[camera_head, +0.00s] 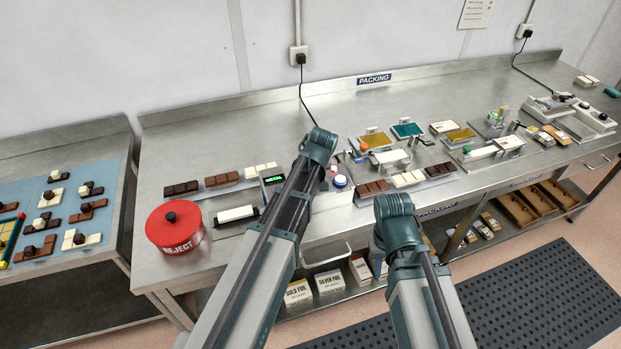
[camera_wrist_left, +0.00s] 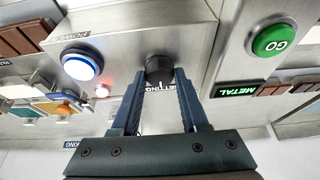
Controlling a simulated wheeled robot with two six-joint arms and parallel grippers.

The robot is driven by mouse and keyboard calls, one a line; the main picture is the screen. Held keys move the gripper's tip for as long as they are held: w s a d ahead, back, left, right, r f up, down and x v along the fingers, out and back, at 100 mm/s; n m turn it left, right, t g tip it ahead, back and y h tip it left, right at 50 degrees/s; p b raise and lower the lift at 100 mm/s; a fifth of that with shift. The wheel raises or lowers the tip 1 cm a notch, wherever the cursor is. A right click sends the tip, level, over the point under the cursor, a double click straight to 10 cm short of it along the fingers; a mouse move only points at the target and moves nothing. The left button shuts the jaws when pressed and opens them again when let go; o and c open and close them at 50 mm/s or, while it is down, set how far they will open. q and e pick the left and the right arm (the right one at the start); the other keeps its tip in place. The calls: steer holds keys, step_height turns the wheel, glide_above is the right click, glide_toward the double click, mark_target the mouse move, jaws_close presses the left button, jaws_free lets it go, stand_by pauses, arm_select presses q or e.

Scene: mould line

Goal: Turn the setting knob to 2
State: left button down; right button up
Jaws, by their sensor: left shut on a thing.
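The black setting knob (camera_wrist_left: 158,68) stands out from a grey metal panel (camera_wrist_left: 190,30) in the left wrist view. Part of a "SETTING" label shows between my fingers. My left gripper (camera_wrist_left: 159,82) is shut on the knob, one dark finger at each side. No pointer or number 2 can be made out. In the head view, my left arm (camera_head: 290,200) hides the knob and its own fingers. My right arm (camera_head: 398,215) reaches in over the bench's front edge; its fingertips cannot be made out.
A blue power button (camera_wrist_left: 82,65) and a small red light (camera_wrist_left: 102,91) sit beside the knob. A green GO button (camera_wrist_left: 273,41) and a METAL display (camera_wrist_left: 237,90) are close by. A red REJECT tub (camera_head: 175,230) stands at the bench's left end, with chocolate bars (camera_head: 222,179) behind.

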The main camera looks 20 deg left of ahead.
stand_by(0.4)
arm_select(q)
steer(key=shift+c, duration=2.1)
jaws_free()
steer(key=shift+r, duration=0.15)
steer(key=p+v, duration=1.2)
steer(key=v, duration=0.1)
steer(key=shift+r+p, duration=0.25)
steer(key=shift+p, duration=0.1)
steer(key=shift+s, duration=0.1)
